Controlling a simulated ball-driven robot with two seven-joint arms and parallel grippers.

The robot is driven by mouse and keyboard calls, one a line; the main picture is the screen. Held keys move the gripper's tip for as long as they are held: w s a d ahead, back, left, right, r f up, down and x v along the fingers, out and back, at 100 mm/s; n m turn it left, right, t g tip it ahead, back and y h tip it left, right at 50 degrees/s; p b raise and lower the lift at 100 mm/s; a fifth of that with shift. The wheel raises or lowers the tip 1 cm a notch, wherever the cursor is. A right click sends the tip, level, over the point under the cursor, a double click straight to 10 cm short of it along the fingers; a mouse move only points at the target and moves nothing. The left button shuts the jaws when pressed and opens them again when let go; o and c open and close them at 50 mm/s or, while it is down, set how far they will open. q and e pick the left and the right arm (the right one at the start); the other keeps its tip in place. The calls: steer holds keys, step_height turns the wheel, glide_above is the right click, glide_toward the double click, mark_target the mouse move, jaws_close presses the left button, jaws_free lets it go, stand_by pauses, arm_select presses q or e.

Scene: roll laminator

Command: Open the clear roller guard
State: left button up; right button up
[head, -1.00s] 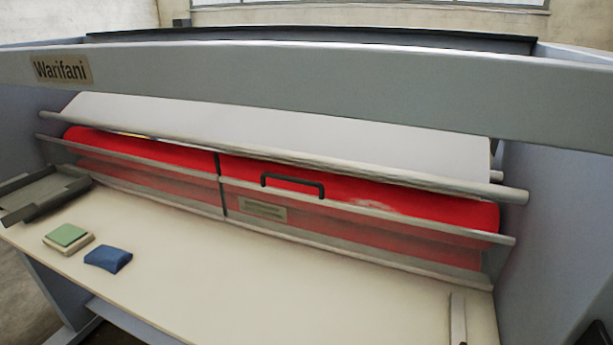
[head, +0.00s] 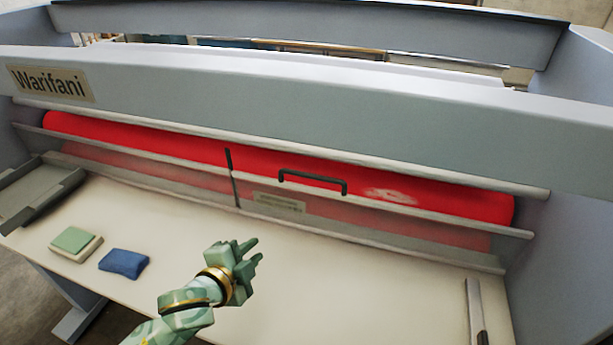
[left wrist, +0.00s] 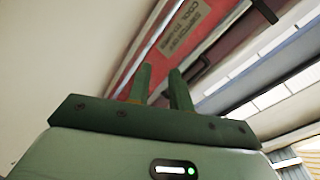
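The clear roller guard (head: 370,221) is a see-through panel in front of the red roller (head: 180,144), with a pale rail along its top. A dark handle (head: 313,182) is fixed near its middle, and a label (head: 279,202) sits below. The guard looks shut. My left gripper (head: 254,252) is over the table, below and left of the handle, apart from it. Its two fingers are spread with nothing between them. My right gripper is out of view.
On the pale table (head: 375,290) lie a green-and-cream block (head: 75,243) and a blue pad (head: 124,263) at left. A grey tray (head: 38,195) is at far left and a metal bar (head: 475,310) at right. A thick crossbeam (head: 300,110) spans above the roller.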

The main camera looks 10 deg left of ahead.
mark_target(309, 177)
arm_select(q)
steer(key=w+d+r+m+h, duration=0.1)
steer(key=w+r+m+h, duration=0.45)
steer(key=r+m, duration=0.25)
steer(key=x, duration=1.1)
steer(key=r+x, duration=0.1)
steer(key=x, duration=0.4)
steer(key=shift+w+d, duration=0.15)
steer(key=shift+w, duration=0.3)
jaws_close()
